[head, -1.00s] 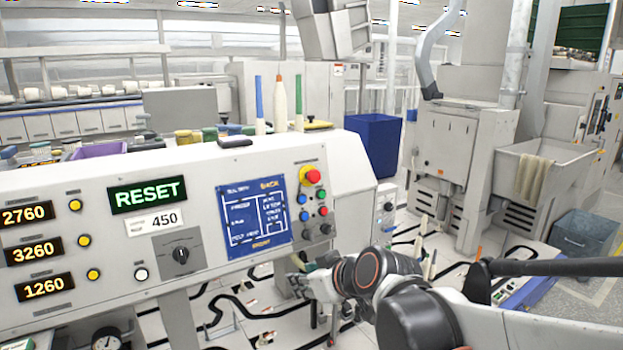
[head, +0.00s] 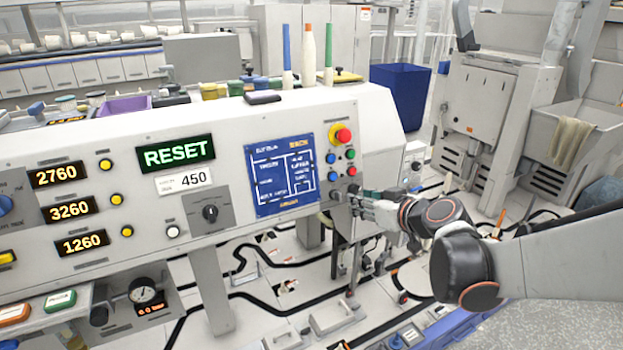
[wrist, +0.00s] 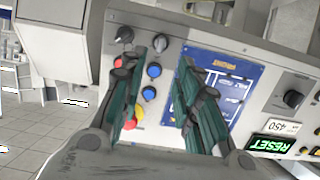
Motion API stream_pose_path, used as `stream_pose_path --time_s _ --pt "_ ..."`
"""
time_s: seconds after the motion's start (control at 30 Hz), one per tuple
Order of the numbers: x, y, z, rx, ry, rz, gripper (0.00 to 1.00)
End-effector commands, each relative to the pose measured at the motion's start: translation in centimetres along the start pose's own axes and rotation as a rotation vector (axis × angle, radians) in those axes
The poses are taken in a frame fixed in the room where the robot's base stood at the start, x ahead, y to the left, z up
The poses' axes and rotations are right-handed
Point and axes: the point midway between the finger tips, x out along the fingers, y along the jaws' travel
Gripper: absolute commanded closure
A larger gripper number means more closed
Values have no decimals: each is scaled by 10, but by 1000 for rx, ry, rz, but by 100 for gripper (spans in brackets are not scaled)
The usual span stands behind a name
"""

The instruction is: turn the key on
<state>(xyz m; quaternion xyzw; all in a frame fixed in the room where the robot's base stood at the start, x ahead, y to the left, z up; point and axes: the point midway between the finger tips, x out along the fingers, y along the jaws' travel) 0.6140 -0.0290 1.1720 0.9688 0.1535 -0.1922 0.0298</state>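The white control panel (head: 120,200) has two small dark rotary controls at its lower right corner. In the wrist view one (wrist: 124,34) is further left and the other (wrist: 160,42) lies ahead of the gap between my fingers. I cannot tell for sure which is the key. I cannot tell whether the fingertips touch the panel.
A red emergency button (head: 343,135) and small coloured buttons are just above my gripper. The blue display (head: 280,175) and a black selector knob (head: 210,212) lie to the left. Bobbins stand on top.

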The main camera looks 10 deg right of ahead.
Motion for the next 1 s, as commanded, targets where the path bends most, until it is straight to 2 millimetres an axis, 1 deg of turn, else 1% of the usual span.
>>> stream_pose_path --time_s 0.03,0.2,0.4,0.5,0.7,0.97,1.0 --pt "13 0 2 -2 -1 -2 70" --pt "47 -1 2 -3 -1 -3 70" --pt "81 -1 2 -2 -1 -2 70" --pt "93 0 1 -1 -1 -1 70" --pt "105 0 0 -1 -1 0 70" --pt "106 0 0 -1 -1 0 70" --pt "105 0 0 -1 -1 0 75"
